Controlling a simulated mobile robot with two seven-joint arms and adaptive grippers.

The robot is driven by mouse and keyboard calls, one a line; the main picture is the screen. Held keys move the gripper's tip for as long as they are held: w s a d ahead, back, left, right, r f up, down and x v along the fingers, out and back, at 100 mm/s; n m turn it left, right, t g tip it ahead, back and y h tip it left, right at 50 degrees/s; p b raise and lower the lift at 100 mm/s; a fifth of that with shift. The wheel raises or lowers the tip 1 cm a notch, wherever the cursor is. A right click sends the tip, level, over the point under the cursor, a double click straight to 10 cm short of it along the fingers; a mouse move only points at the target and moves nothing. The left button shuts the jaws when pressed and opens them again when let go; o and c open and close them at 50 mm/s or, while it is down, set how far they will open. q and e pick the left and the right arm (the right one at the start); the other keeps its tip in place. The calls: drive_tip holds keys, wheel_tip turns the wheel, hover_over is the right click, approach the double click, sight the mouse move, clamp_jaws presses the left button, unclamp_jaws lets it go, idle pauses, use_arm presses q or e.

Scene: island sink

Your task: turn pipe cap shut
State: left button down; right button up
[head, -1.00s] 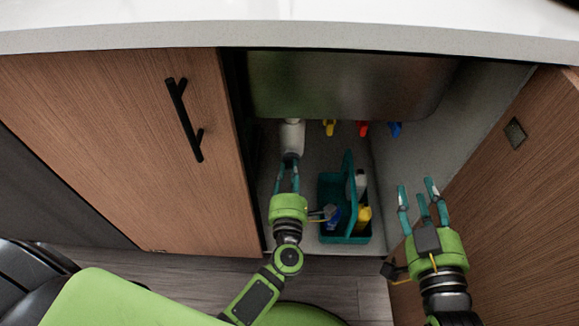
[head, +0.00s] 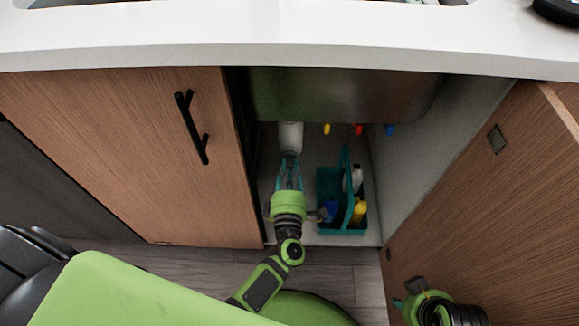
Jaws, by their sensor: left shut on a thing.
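A white pipe (head: 290,136) hangs below the steel sink basin inside the open cabinet. A grey pipe cap (head: 289,156) is at its lower end, small and partly covered by my fingers. My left gripper (head: 289,163) reaches up from below, with its teal fingers closed around the cap. My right gripper (head: 402,302) is low at the right, near the open door. Only a bit of a teal finger shows there, so its opening is hidden.
A teal caddy (head: 342,228) with bottles stands on the cabinet floor, just right of my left gripper. Yellow, red and blue valve handles hang behind. The open right door (head: 500,215) bounds the space; the left door (head: 120,150) is closed. The white countertop (head: 290,50) overhangs.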

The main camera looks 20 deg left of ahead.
idle(0.3)
use_arm(q)
drive_tip(key=c, duration=1.1)
unclamp_jaws()
drive_tip(key=shift+o, duration=0.2)
drive_tip(key=v, duration=1.2)
